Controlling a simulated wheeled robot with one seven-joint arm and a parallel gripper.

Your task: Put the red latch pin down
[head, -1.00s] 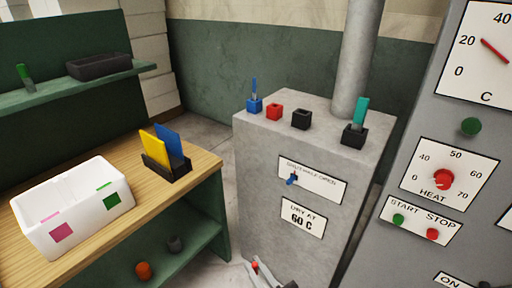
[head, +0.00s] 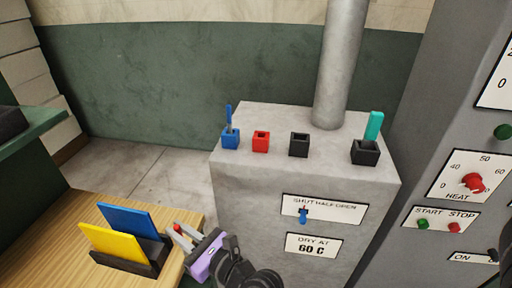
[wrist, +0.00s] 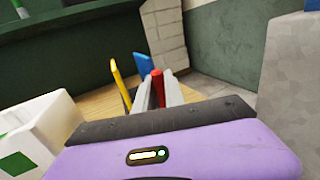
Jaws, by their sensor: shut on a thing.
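The red latch pin (wrist: 157,80) is between my gripper's fingers, and its red end also shows in the head view (head: 178,228). My gripper (head: 183,235) is shut on it, held over or near the right end of the wooden bench top, beside the black holder. In the wrist view the fingers (wrist: 158,92) point toward the bench and the pin's lower part is hidden between them. A red square socket (head: 261,141) stands empty on top of the grey cabinet, between a blue socket (head: 231,139) with a blue pin and an empty black socket (head: 299,145).
A black holder (head: 128,262) with a yellow and a blue plate stands on the bench (head: 84,212), close left of my gripper. A white bin (wrist: 45,135) is at left in the wrist view. A larger black socket (head: 365,152) holds a teal piece on the cabinet (head: 253,184).

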